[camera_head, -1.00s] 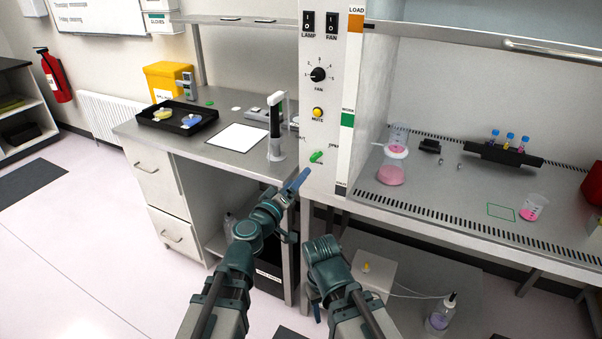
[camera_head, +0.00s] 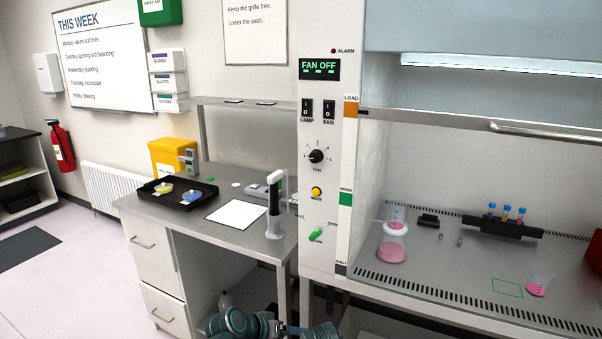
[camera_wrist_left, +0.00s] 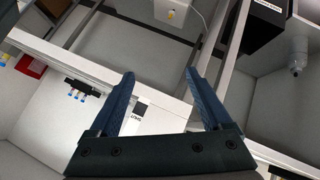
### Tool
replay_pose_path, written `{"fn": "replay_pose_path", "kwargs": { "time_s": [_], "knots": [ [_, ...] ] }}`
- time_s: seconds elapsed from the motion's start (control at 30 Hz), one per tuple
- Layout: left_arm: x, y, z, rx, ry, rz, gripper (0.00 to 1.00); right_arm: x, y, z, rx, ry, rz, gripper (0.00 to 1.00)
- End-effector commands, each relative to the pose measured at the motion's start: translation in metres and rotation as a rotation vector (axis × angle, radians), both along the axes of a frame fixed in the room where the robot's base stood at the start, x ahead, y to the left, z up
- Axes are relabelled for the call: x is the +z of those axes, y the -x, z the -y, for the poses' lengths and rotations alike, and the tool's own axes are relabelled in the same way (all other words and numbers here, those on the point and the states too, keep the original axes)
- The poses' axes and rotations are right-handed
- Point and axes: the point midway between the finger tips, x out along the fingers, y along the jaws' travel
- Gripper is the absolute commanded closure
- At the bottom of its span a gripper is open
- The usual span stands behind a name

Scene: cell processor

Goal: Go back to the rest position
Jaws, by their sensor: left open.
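My left gripper (camera_wrist_left: 160,80) is in the left wrist view with its two blue fingers apart and nothing between them. Beyond the fingers are pale cabinet surfaces and metal frame bars, seen at a steep tilt; I cannot tell the distance to them. In the head view only the tops of my two arms show at the bottom edge, below the bench and the cabinet front. My right gripper is not visible.
The side bench holds a black tray (camera_head: 205,189), a white sheet (camera_head: 238,214) and a pipette on a stand (camera_head: 274,205). Open floor lies left.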

Motion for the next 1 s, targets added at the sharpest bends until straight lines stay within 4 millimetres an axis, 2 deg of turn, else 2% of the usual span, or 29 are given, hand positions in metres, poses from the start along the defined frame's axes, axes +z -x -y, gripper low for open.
{"fn": "replay_pose_path", "kwargs": {
  "time_s": [0.03,0.1,0.2,0.47,0.8,1.0],
  "knots": [
    [-0.015,0.01,-0.014,-0.002,-0.072,-0.07,0.18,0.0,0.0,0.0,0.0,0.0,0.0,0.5],
    [-0.033,0.025,-0.035,0.007,-0.168,-0.164,0.18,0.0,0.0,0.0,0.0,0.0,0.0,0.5],
    [-0.051,0.044,-0.065,0.034,-0.287,-0.281,0.18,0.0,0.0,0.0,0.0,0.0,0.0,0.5],
    [-0.069,0.089,-0.138,0.155,-0.55,-0.532,0.18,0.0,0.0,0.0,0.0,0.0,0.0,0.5],
    [-0.034,0.123,-0.067,-0.037,-0.675,-0.54,0.18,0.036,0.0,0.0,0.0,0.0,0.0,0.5],
    [-0.019,0.143,-0.036,-0.132,-0.739,-0.537,0.18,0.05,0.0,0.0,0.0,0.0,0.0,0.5]
  ]
}}
